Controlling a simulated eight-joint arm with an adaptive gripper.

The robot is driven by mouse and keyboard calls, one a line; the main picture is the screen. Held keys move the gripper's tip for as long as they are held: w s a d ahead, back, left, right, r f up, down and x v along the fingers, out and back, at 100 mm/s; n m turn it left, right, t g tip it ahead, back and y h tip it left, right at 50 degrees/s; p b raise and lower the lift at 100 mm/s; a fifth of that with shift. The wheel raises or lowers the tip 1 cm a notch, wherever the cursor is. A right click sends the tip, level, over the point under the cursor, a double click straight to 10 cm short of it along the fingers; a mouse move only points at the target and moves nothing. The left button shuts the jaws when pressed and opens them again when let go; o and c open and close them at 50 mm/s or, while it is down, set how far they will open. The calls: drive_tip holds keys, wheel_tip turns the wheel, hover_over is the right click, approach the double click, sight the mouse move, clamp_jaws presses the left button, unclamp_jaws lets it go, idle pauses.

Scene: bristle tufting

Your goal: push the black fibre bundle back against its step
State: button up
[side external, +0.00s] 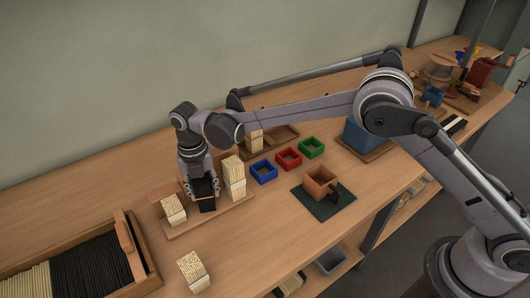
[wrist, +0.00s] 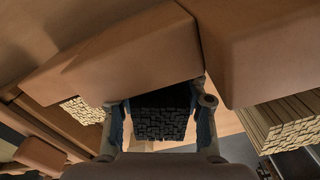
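The black fibre bundle (side external: 207,199) stands on a low wooden board (side external: 222,215) between pale bundles in the side external view. In the wrist view its cut end (wrist: 162,124) faces the camera. My gripper (side external: 200,184) points down over it, with one finger on each side. In the wrist view the fingers of my gripper (wrist: 161,112) sit close against the bundle's sides and look shut on it. A brown wooden block (wrist: 135,58), seemingly the step, lies just beyond the bundle. Whether the bundle touches it is hidden.
A short pale bundle (side external: 173,209) stands left of my gripper and a taller pale one (side external: 234,178) right. Another pale bundle (side external: 194,271) stands in front on the table. A fibre tray (side external: 147,284) is at the left. Blue (side external: 264,172), red and green boxes lie right.

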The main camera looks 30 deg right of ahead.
drive_tip(key=shift+o, duration=0.8)
drive_tip(key=shift+w+d+t, duration=0.2)
drive_tip(key=shift+w+t, duration=0.1)
drive_tip(key=shift+w, duration=0.45)
drive_tip(key=r, duration=0.8)
drive_tip(key=s+r, duration=0.1)
drive_tip(key=r, duration=0.3)
drive_tip(key=shift+a, duration=0.2)
